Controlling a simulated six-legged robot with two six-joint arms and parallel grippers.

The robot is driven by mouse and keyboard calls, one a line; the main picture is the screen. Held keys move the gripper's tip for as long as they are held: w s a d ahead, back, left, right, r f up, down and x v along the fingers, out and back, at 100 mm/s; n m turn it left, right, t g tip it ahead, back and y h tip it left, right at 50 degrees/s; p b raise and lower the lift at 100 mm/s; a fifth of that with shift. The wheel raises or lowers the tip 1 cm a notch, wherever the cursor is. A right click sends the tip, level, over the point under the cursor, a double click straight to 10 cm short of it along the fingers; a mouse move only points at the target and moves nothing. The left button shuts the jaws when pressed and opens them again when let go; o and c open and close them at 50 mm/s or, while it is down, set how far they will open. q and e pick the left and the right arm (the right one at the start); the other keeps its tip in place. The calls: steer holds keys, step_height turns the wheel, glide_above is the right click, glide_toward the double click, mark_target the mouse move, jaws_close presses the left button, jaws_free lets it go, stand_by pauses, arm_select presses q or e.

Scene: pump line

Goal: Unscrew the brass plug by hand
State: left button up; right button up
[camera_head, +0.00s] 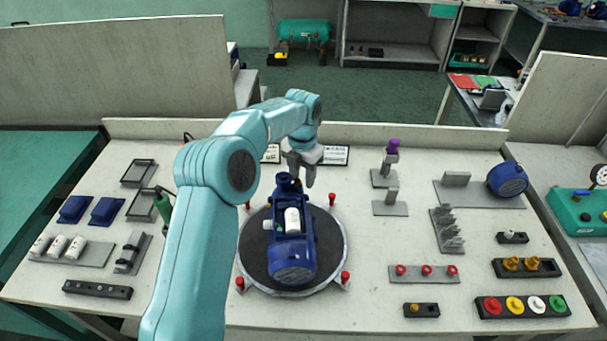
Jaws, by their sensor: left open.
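The blue pump (292,262) lies on the round dark turntable (328,250) in the middle of the bench, with a white cylindrical part (292,221) in its middle. My left gripper (302,178) is open, fingers pointing down, above the pump's far end. A small brownish spot shows below the fingers; it is too small to tell whether it is the brass plug. Brass pieces stand in a black block (527,268) at the right, and one small brass piece (414,308) sits in a black block at the front right. My right gripper is not in view.
Red knobs (332,198) stand around the turntable's rim. Blue parts (108,210), white cylinders (58,246) and trays fill the left side. Grey stands (390,208), a blue motor (507,179) and a row of coloured caps (522,306) are at the right. A low wall borders the back.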

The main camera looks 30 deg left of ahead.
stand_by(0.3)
arm_select(q)
steer(key=m+p, duration=0.1)
steer(key=m, duration=0.4)
steer(key=shift+s+d, duration=0.1)
steer(key=shift+s, duration=0.05)
steer(key=m, duration=0.3)
steer(key=m+p, duration=0.1)
steer(key=m, duration=0.1)
steer(key=shift+r+m, duration=0.1)
steer(key=shift+m, duration=0.7)
steer(key=shift+c, duration=0.3)
jaws_close()
steer(key=shift+n+b, duration=0.35)
steer(key=shift+n, duration=1.15)
